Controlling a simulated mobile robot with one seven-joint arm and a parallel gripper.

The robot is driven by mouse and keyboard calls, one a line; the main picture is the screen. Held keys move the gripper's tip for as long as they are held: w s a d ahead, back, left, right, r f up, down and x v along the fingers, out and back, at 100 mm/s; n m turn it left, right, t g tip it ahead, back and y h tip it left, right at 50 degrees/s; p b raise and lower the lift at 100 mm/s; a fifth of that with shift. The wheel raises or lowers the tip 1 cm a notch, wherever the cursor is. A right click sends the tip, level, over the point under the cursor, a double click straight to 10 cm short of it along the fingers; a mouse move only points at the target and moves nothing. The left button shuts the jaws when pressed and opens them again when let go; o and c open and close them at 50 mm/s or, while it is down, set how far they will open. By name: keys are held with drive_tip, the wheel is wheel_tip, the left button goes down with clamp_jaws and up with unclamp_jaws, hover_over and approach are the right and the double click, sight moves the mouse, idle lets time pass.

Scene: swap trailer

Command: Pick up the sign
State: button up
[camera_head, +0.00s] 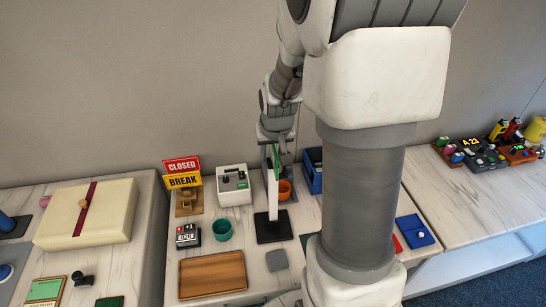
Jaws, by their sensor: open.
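A sign with a red "CLOSED" panel (182,165) and a yellow "BREAK" panel (184,181) stands on a brown wooden stand (188,203) at the back left of the middle table. A thin upright white and green board (273,195), seen nearly edge-on, stands on a dark square base (273,229) to the right. My gripper (276,158) is open and points down at the top of this board, to the right of the CLOSED sign. Whether the fingers touch the board or straddle it I cannot tell.
A white boxy device (233,184), an orange cup (284,190), a teal cup (222,230) and a counter (187,234) stand nearby. A blue bin (313,171) is behind right. A wooden tray (212,274) lies in front. My arm hides the table's right part.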

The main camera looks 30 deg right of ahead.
clamp_jaws()
idle(0.3)
drive_tip(key=shift+r, duration=0.1)
idle(0.4)
drive_tip(key=shift+w+r+p, duration=0.1)
drive_tip(key=shift+r+p, duration=0.2)
drive_tip(key=shift+r, duration=0.15)
wheel_tip(320, 180, up, 3)
drive_tip(key=shift+r, duration=0.1)
drive_tip(key=s+d+r+b, duration=0.1)
drive_tip(key=s+d+r, duration=0.1)
drive_tip(key=d+r, duration=0.5)
drive_tip(key=d, duration=0.4)
drive_tip(key=shift+d+b, duration=0.3)
drive_tip(key=shift+s, duration=0.1)
